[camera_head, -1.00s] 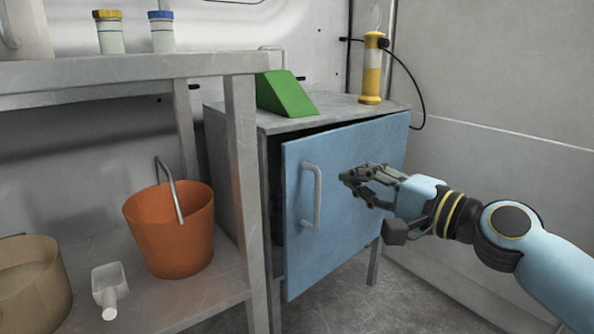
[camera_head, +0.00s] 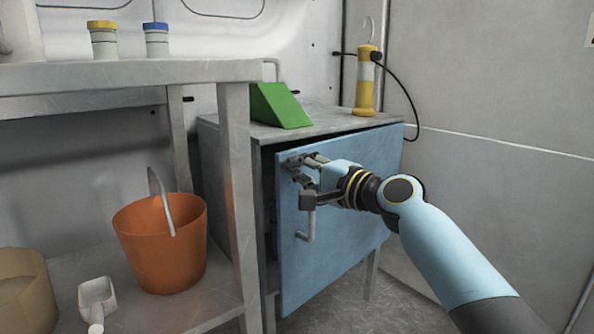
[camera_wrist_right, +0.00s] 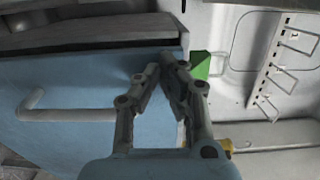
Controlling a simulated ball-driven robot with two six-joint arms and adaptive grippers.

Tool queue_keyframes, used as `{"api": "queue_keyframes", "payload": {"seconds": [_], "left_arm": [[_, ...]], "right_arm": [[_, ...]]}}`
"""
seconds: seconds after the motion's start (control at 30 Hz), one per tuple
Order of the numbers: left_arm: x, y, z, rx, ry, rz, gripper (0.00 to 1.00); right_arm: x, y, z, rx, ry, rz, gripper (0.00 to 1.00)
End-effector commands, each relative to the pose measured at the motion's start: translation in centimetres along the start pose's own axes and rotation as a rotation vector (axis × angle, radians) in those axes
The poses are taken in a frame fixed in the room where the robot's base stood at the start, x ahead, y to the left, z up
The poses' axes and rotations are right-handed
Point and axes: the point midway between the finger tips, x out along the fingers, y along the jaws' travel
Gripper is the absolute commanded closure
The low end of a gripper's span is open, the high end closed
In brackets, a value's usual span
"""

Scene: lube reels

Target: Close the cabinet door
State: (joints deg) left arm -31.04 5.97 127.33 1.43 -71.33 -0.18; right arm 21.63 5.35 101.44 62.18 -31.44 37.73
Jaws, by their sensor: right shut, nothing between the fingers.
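The cabinet (camera_head: 222,165) is grey metal with a blue door (camera_head: 345,230) standing ajar; a dark gap shows along its left and top edges. The door has a pale bar handle (camera_head: 309,227) near its left edge, partly hidden behind my right gripper. My right gripper (camera_head: 290,163) is shut and empty, in front of the door's upper left part, above the handle. In the right wrist view the fingertips (camera_wrist_right: 167,62) meet near the door's top edge, with the handle (camera_wrist_right: 60,115) to the left. I cannot tell whether they touch the door. My left gripper is out of view.
A green wedge (camera_head: 279,106) and a yellow-white lamp (camera_head: 366,82) with a black cable stand on the cabinet. A metal shelf (camera_head: 236,190) to the left holds an orange bucket (camera_head: 160,250) and a white scoop (camera_head: 97,298). Its leg stands close to the door's left side.

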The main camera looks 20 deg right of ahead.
Motion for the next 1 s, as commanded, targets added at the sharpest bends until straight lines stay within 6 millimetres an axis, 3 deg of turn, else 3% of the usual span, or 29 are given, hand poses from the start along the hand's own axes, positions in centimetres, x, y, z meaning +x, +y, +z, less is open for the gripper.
{"api": "queue_keyframes", "payload": {"seconds": [0.23,0.4,0.6,1.0], "left_arm": [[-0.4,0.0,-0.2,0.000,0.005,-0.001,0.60],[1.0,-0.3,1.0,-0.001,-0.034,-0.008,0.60],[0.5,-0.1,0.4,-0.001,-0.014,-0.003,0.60],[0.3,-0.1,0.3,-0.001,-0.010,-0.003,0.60]], "right_arm": [[0.8,-0.2,0.0,0.002,0.017,-0.003,1.00],[4.5,-0.3,0.0,0.004,0.073,-0.004,1.00],[7.3,0.2,-0.2,0.001,0.077,0.001,1.00],[7.5,0.1,-0.2,0.000,0.077,0.001,1.00]]}}
